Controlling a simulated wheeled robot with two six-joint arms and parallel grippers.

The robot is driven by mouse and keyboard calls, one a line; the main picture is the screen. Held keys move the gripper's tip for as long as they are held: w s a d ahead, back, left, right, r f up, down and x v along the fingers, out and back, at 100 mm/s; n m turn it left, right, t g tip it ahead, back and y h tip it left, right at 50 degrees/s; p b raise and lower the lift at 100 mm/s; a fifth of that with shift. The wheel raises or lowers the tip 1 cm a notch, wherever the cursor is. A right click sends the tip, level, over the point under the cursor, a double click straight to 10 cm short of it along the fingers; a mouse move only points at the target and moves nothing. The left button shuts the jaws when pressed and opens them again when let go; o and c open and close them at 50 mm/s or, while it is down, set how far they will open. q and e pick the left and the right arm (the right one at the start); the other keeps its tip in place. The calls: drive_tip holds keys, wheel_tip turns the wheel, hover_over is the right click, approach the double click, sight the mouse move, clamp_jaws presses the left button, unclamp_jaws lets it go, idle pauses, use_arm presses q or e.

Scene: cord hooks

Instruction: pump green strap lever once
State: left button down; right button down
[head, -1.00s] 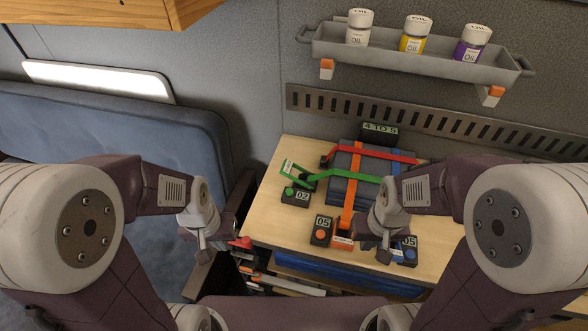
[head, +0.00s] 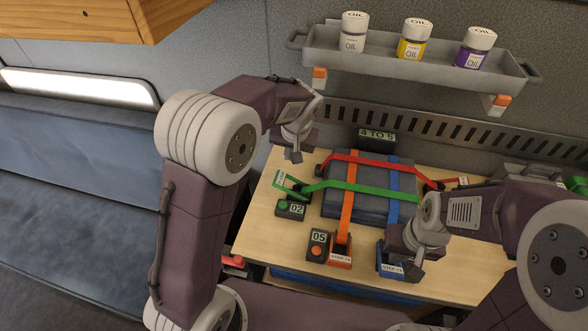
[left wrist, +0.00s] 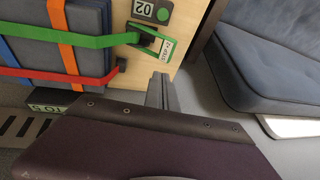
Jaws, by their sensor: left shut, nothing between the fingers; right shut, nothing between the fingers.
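The green strap (head: 350,186) runs across a dark blue case (head: 345,207). At its left end is the green lever (head: 283,182), tilted up, behind a small box reading 02 with a green button (head: 289,209). The lever, with a white label, also shows in the left wrist view (left wrist: 150,42). My left gripper (head: 297,155) is shut and empty, above and behind the lever and apart from it. In the left wrist view its fingers (left wrist: 160,80) point toward the lever. My right gripper (head: 434,254) is shut and empty over the front right, partly hiding the blue strap's buckle (head: 390,270).
A red strap (head: 370,161), an orange strap (head: 345,200) and a blue strap (head: 395,178) also cross the case. A box reading 05 (head: 318,243) stands in front. A sign reading 4 TO 5 (head: 377,136) is behind. A shelf (head: 420,58) holds oil bottles above.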

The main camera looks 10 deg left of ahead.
drive_tip(key=shift+s+a+r, duration=0.1)
drive_tip(key=shift+s+a, duration=0.05)
drive_tip(key=shift+s, duration=0.1)
drive_tip(key=shift+w, duration=0.25)
use_arm(q)
approach(281, 177)
drive_tip(key=p+x, duration=0.1)
drive_tip(key=x, duration=0.4)
drive_tip(key=shift+w+d+f, duration=0.1)
drive_tip(key=shift+w+f, duration=0.05)
drive_tip(key=shift+a+f, duration=0.25)
drive_tip(key=shift+f, duration=0.15)
use_arm(e)
drive_tip(key=shift+r, duration=0.35)
